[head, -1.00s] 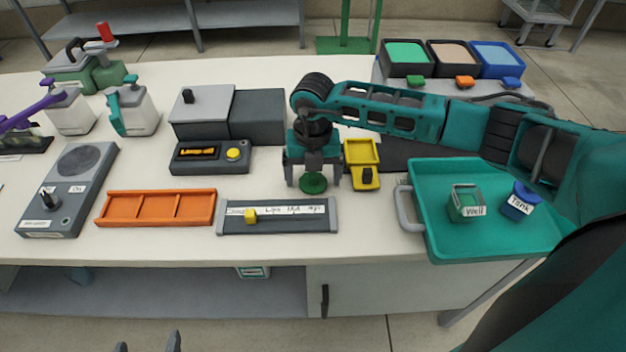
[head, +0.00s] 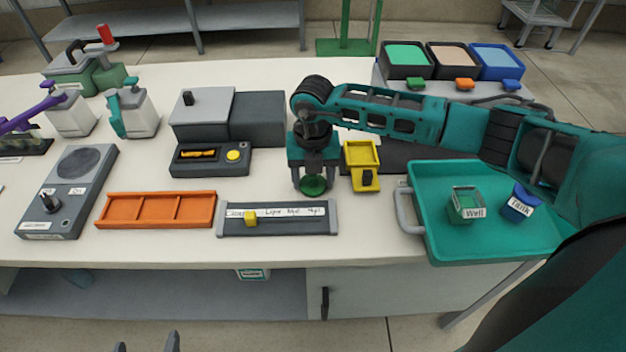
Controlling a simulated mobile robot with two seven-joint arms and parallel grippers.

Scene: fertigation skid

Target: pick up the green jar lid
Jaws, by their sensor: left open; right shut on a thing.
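The green jar lid (head: 314,185) is a small round dark green disc in the head view, near the middle of the white table. My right gripper (head: 314,178) points down from above with its fingers on either side of the lid, shut on it. Whether the lid touches the table is hard to tell. My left gripper (head: 147,343) shows only its fingertips at the bottom edge of the view, apart and empty, low in front of the table.
A yellow tray (head: 363,153) stands close to the right of my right gripper. A slider panel (head: 278,230) lies just in front and an orange tray (head: 155,222) to its left. A teal tray (head: 434,222) holds the Well (head: 466,204) and Tank (head: 519,203) jars.

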